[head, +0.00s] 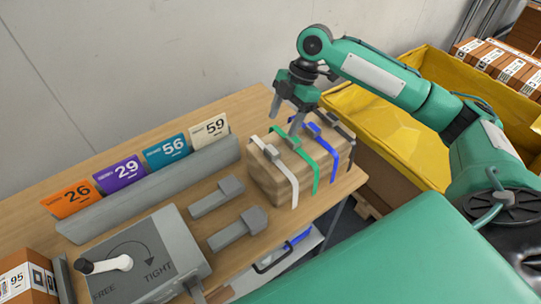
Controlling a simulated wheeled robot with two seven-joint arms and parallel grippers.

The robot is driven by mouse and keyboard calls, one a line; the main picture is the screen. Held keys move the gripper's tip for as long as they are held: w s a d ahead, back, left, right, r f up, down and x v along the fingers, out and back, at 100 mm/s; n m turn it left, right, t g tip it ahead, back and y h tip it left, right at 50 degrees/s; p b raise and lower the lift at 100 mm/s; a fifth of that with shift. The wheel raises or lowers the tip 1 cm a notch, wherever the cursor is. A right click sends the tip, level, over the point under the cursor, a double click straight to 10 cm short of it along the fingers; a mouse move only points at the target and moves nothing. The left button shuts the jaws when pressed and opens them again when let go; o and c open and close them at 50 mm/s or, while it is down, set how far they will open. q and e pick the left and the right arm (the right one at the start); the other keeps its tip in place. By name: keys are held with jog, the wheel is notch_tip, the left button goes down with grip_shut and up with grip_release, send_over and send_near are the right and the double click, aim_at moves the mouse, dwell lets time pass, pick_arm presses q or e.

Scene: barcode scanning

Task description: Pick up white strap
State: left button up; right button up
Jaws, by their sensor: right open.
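A wooden block (266,184) sits on the right part of the wooden table, with straps draped over it. The white strap (291,179) is the leftmost, nearest the block's left end, with a grey buckle on top. A green strap (314,172) lies in the middle and a blue strap (334,146) is to the right. My right gripper (286,123) is above and behind the block, fingers pointing down, open and empty. One finger is close to the green strap's top; I cannot tell whether it touches. My left gripper is not in view.
A grey box with a FREE/TIGHT lever (107,264) stands at the front left. Two grey handled pieces (238,228) lie beside the block. A grey rack (150,190) holds several numbered cards. A yellow bin (391,142) stands beyond the table at right.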

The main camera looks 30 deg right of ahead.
aim_at(273, 150)
jog(key=x, duration=0.4)
jog(key=shift+w, duration=0.1)
jog(key=shift+a+f, duration=0.1)
jog(key=shift+f, duration=0.1)
jog(key=p+x, duration=0.1)
jog(key=x, duration=0.1)
jog(key=p+x, duration=0.1)
jog(key=x, duration=0.1)
jog(key=shift+f, duration=0.6)
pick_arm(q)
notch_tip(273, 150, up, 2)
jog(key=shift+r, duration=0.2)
pick_arm(e)
jog(key=c, duration=1.3)
jog(key=shift+c, duration=0.2)
